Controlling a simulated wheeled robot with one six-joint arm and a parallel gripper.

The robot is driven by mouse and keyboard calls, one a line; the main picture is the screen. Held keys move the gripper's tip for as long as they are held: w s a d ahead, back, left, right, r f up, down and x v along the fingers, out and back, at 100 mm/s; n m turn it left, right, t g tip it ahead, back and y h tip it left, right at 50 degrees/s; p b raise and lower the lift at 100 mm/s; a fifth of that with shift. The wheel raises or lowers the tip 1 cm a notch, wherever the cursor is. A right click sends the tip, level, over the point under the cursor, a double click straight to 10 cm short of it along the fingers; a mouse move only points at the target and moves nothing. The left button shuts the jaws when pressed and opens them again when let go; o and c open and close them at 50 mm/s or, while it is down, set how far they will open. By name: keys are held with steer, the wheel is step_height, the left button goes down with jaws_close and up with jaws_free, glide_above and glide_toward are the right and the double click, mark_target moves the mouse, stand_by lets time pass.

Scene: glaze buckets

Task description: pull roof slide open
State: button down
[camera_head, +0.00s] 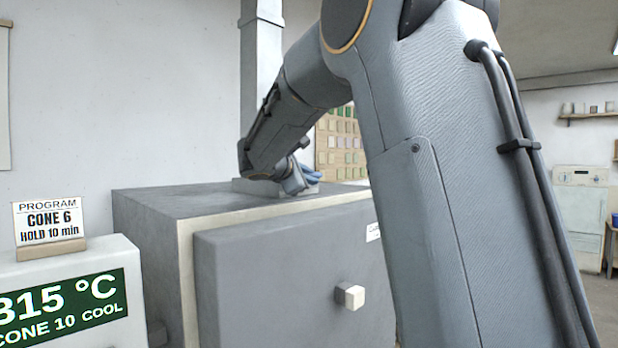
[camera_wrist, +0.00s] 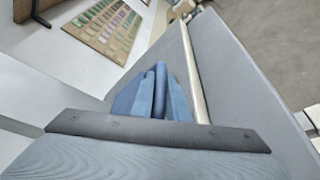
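The grey kiln (camera_head: 150,225) fills the middle of the head view, with its door shut. A low grey piece (camera_head: 240,186) lies on its roof at the foot of the flue; I cannot tell whether it is the roof slide. My gripper (camera_head: 294,184) is low over the roof, beside this piece, and partly hidden by my arm.
A grey flue (camera_head: 262,70) rises behind. A white door knob (camera_head: 350,296) sticks out in front. A control box (camera_head: 60,270) stands left.

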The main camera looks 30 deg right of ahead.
steer(key=shift+s, duration=0.1)
steer(key=s+b, duration=0.1)
steer(key=s+d+b, duration=0.1)
steer(key=s+b, duration=0.1)
steer(key=s+d+b, duration=0.1)
steer(key=s, duration=0.1)
steer(key=shift+s, duration=0.1)
stand_by(0.3)
steer(key=c, duration=2)
jaws_free()
steer(key=shift+a, duration=0.15)
steer(key=b+v, duration=0.3)
steer(key=v, duration=0.4)
steer(key=shift+s+a, duration=0.2)
steer(key=shift+s, duration=0.05)
